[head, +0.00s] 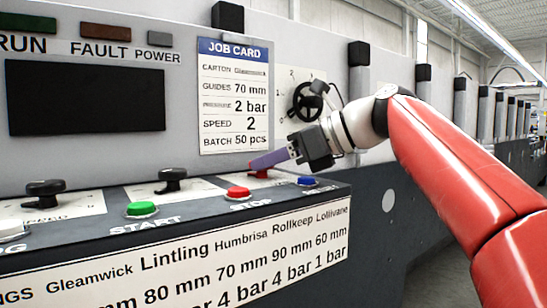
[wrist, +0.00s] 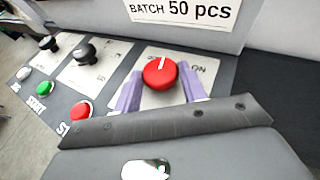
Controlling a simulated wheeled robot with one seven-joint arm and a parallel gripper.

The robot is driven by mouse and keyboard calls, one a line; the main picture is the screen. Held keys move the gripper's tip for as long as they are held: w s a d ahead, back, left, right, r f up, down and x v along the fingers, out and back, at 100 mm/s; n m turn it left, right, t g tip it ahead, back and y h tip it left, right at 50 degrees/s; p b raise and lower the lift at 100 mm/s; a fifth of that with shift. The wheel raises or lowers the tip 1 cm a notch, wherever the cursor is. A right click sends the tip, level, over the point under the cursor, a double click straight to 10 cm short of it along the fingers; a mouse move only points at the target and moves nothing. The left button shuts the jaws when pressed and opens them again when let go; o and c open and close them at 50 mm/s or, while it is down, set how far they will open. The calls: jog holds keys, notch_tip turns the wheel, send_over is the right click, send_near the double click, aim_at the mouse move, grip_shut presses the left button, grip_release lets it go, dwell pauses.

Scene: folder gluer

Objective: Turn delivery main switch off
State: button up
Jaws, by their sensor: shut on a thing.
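The red rotary switch (wrist: 160,73) sits on a pale plate on the sloped panel. A white mark on it points up in the wrist view, tilted slightly right. Lettering that seems to read ON, seen rotated, is to its right. In the head view the switch (head: 259,174) shows partly below my gripper (head: 254,165). The purple fingers of my gripper (wrist: 160,79) lie on both sides of the switch, shut on it. The finger contact is partly hidden. Whether this switch is the delivery main cannot be read here.
A red stop button (head: 238,192), a blue button (head: 307,181) and a green start button (head: 141,209) are close by. Black knobs (head: 171,180) stand to the left. The job card (head: 234,95) hangs on the upright wall behind.

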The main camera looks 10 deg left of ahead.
jog(key=g+p, duration=0.1)
jog(key=n+p, duration=0.1)
jog(key=p, duration=0.1)
jog(key=shift+w+r+g, duration=0.15)
jog(key=shift+r+g, duration=0.2)
jog(key=shift+g, duration=0.05)
jog(key=n+p, duration=0.1)
jog(key=g+p, duration=0.1)
jog(key=p, duration=0.1)
jog(key=shift+w+n+g, duration=0.2)
jog(key=shift+n+g, duration=0.1)
jog(key=shift+n, duration=0.1)
jog(key=n+g, duration=0.1)
jog(key=n+g+p, duration=0.1)
jog(key=shift+w+f+g, duration=0.2)
jog(key=shift+f+g, duration=0.1)
jog(key=shift+w+a+n+g+h, duration=0.1)
jog(key=shift+n+g+h, duration=0.3)
jog(key=shift+n+g, duration=0.3)
jog(key=shift+n+g+h, duration=0.3)
jog(key=shift+n+g, duration=0.3)
jog(key=o, duration=0.9)
